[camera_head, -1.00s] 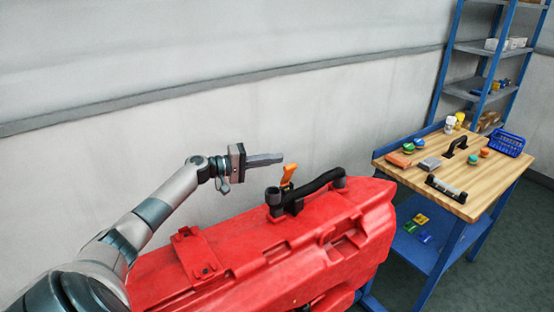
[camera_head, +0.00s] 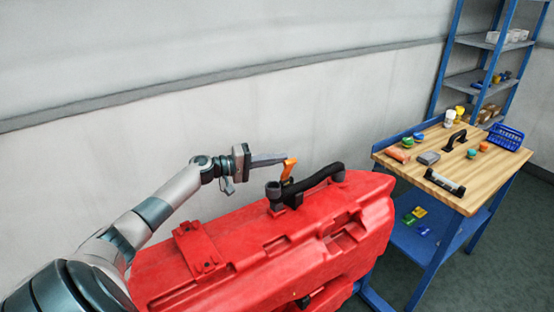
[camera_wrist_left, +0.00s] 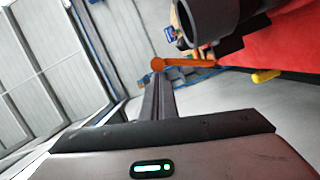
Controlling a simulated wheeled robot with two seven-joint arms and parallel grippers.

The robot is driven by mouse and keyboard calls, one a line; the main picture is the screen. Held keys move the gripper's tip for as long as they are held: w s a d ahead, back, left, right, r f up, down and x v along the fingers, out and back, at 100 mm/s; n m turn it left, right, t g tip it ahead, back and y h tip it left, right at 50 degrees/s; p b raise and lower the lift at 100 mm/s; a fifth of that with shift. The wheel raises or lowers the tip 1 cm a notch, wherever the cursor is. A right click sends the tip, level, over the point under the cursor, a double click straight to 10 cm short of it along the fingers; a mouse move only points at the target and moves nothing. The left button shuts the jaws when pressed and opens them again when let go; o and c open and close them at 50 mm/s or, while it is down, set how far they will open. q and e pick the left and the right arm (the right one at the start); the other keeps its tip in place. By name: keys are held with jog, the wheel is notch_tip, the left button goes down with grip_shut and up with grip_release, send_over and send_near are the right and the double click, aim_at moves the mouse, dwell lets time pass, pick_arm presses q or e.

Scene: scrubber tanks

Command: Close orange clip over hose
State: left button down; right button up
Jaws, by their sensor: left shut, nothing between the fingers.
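The orange clip (camera_head: 289,167) stands up, open, beside the left end of the black hose (camera_head: 320,180) on top of the red scrubber tank (camera_head: 240,235). My left gripper (camera_head: 284,160) is shut and empty, its fingertips at the upper part of the clip. In the left wrist view the shut fingers (camera_wrist_left: 158,95) point at the rounded end of the orange clip (camera_wrist_left: 185,62), touching it or very close; I cannot tell which. The dark hose end (camera_wrist_left: 212,20) is just above the clip there. My right gripper is not in view.
A wooden-topped workbench (camera_head: 472,190) with a blue frame stands at the right, holding small parts and a blue basket (camera_head: 506,138). A blue shelf rack (camera_head: 475,80) is behind it. The wall behind the tank is bare, with free room above the tank.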

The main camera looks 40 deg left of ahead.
aim_at(283, 163)
pick_arm(q)
jog(key=d+m+b, duration=0.1)
jog(key=s+d+m+b, duration=0.1)
jog(key=d+m+b, duration=0.1)
jog(key=shift+f+y, duration=0.2)
jog(key=shift+y, duration=0.2)
jog(key=shift+s+d+f+m+y+b, duration=0.2)
jog(key=shift+d+m+b, duration=0.2)
jog(key=shift+d+m, duration=0.2)
jog(key=shift+s+d+f+m+y+b, duration=0.1)
jog(key=shift+d+m+y+b, duration=0.1)
jog(key=shift+d+m+b, duration=0.35)
jog(key=shift+s+d+f+m+g+y+b, duration=0.2)
jog(key=shift+d+f+m+y+b, duration=0.1)
jog(key=shift+d+f+m, duration=0.4)
jog(key=shift+s+d+f+m+g+y+b, duration=0.1)
jog(key=shift+s+d+f+m+y+b, duration=0.25)
jog(key=shift+d+m, duration=0.55)
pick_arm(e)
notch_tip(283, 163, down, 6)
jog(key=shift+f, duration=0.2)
pick_arm(q)
jog(key=shift+w+f, duration=0.15)
jog(key=shift+a, duration=0.15)
